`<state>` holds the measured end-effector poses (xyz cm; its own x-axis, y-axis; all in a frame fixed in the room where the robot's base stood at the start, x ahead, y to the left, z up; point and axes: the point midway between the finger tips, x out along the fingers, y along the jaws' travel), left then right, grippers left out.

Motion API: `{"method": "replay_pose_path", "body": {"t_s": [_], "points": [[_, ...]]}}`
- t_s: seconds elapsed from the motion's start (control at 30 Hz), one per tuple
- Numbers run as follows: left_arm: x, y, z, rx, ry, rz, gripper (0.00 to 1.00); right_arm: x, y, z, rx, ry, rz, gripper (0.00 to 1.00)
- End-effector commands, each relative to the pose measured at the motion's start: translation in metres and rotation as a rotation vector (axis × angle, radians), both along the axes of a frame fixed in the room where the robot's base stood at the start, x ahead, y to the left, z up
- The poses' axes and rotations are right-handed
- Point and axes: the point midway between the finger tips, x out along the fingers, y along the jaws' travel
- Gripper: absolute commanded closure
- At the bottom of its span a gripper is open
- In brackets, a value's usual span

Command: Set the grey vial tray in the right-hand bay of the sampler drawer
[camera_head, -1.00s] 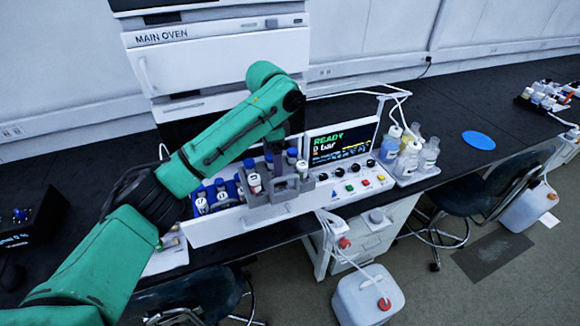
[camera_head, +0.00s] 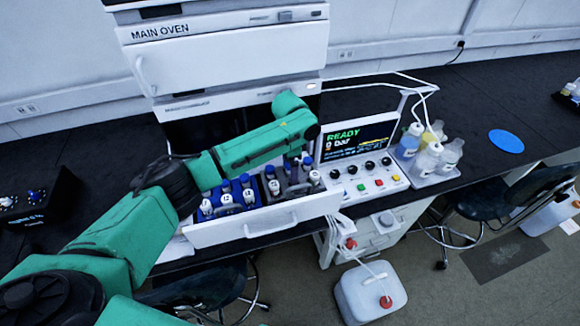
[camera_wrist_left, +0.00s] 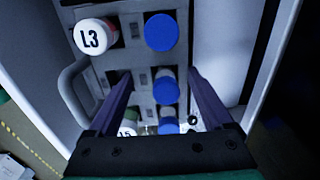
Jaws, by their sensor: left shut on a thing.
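The grey vial tray (camera_head: 293,188) is in the right-hand bay of the white sampler drawer (camera_head: 215,233), with vials standing in it. It looks level; whether it touches the bay floor is hidden. My left gripper (camera_head: 291,163) is shut on the tray from above, partly hidden by my arm. In the left wrist view, the two fingers (camera_wrist_left: 158,76) reach down onto the grey tray (camera_wrist_left: 139,56) among blue-capped vials and a white-topped vial marked L3 (camera_wrist_left: 94,38). My right gripper is out of view.
A blue tray (camera_head: 228,190) of vials fills the drawer's left bay. The control panel (camera_head: 365,183) with its READY screen stands close at right, then several bottles (camera_head: 428,155). The oven (camera_head: 215,60) rises behind. The black bench right of the bottles is mostly clear.

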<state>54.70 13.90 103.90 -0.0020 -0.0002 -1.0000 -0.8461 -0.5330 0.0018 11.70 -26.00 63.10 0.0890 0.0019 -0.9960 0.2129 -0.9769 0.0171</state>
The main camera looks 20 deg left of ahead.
Motion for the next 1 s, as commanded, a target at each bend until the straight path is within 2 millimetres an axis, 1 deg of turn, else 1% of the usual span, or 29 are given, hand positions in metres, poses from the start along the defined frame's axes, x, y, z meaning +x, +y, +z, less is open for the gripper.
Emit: {"method": "replay_pose_path", "body": {"t_s": [0.07, 0.17, 0.2, 0.23, 0.43, 0.57, 0.67, 0.9, 1.0], "points": [[0.000, 0.000, 0.000, 0.001, -0.001, 0.000, 0.95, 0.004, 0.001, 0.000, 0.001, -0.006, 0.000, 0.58], [0.000, 0.000, -0.001, 0.000, 0.000, 0.000, 0.95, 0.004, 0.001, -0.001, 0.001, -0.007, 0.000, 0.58], [0.000, 0.000, -0.002, 0.000, 0.001, 0.000, 0.08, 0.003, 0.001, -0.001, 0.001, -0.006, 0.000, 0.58], [0.000, 0.000, -0.002, 0.000, 0.001, 0.000, 0.00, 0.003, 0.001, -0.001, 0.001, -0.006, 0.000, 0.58], [0.000, 0.000, -0.001, 0.000, 0.001, 0.000, 0.00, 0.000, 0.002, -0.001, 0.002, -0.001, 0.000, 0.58], [0.000, -0.001, 0.006, -0.002, -0.001, -0.001, 0.00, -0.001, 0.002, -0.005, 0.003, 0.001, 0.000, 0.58], [0.001, -0.001, 0.025, -0.001, -0.003, -0.001, 0.00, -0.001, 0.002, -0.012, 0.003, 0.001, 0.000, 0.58], [0.001, -0.001, 0.090, -0.001, -0.003, -0.001, 0.00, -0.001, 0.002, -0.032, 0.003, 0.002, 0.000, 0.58], [0.001, -0.001, 0.109, -0.002, -0.001, 0.000, 0.00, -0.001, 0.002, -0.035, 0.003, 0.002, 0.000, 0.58]]}}
